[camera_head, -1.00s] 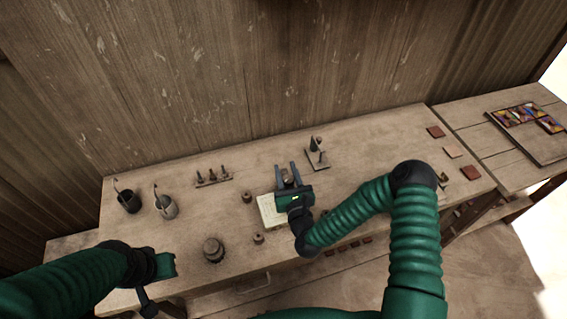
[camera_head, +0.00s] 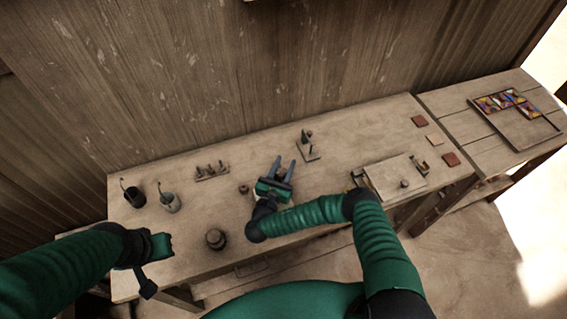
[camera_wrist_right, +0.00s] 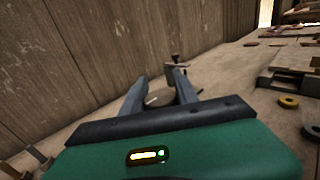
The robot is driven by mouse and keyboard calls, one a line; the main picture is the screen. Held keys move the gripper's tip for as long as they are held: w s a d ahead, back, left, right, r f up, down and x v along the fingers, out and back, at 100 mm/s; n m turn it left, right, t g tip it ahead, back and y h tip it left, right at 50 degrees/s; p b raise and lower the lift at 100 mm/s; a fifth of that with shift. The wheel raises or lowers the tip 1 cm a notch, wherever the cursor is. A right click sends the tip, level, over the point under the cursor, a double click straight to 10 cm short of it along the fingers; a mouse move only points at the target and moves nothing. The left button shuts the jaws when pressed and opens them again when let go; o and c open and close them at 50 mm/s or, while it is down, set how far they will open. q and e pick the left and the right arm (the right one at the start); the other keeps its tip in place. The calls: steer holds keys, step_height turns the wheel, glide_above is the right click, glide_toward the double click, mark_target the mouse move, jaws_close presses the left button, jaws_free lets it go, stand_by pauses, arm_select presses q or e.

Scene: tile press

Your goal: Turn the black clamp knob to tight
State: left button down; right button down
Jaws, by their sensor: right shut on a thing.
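My right gripper (camera_head: 282,168) is over the middle of the bench, its fingers pointing toward the back wall. In the right wrist view, its spaced fingers (camera_wrist_right: 160,92) are shut on a round brownish thing (camera_wrist_right: 160,98), mostly hidden by the gripper body. I cannot tell what it is. No black clamp knob can be made out for certain. A flat board fixture (camera_head: 388,174) with a small round knob (camera_head: 404,183) lies on the right of the bench, apart from the gripper. My left gripper (camera_head: 160,246) is at the left front edge; its fingers are unclear.
A small stand (camera_head: 308,150) is behind the right gripper. A round jar (camera_head: 215,238) stands near the front edge. Tiles (camera_head: 420,121) and a colourful tray (camera_head: 505,101) are at the right.

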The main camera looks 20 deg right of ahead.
steer(key=shift+r, duration=0.15)
steer(key=c, duration=0.9)
jaws_free()
steer(key=shift+w, duration=0.1)
steer(key=shift+c, duration=0.2)
steer(key=shift+d, duration=0.1)
